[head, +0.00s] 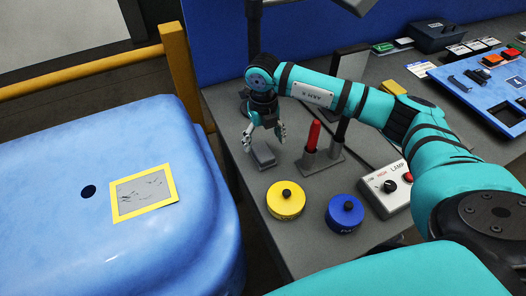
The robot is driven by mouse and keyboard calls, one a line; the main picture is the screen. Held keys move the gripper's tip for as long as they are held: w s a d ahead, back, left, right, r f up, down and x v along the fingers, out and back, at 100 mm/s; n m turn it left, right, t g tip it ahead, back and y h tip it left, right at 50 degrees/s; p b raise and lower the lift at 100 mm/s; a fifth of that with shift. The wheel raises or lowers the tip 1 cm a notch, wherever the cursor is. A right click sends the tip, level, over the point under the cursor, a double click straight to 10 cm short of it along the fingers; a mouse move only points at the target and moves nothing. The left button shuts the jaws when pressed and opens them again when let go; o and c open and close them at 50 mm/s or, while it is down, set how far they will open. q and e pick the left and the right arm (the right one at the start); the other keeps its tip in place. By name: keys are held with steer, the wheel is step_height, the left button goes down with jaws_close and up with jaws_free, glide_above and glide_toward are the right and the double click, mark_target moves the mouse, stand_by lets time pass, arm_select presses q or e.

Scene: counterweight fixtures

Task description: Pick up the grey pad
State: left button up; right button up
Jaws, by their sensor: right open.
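A small grey block (263,156), which looks like the grey pad, is at the left part of the dark grey worktop (265,235), near its left edge. My right gripper (264,132) hangs just above it, pointing down, with its fingers spread apart and empty. The gripper and block look close in the picture; I cannot tell whether they touch. My left gripper is not in view.
A red-handled tool (313,136) stands upright in a grey holder right of the gripper. A yellow round weight (286,200) and a blue one (344,213) stand nearer. A lamp control box (390,188) is farther right. A blue bin (60,185) stands left.

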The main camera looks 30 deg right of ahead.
mark_target(263, 151)
step_height(263, 151, down, 6)
steer(key=shift+s+a+r+p, duration=0.1)
steer(key=shift+r+p, duration=0.15)
steer(key=shift+p, duration=1)
steer(key=shift+f, duration=0.25)
steer(key=c, duration=1.3)
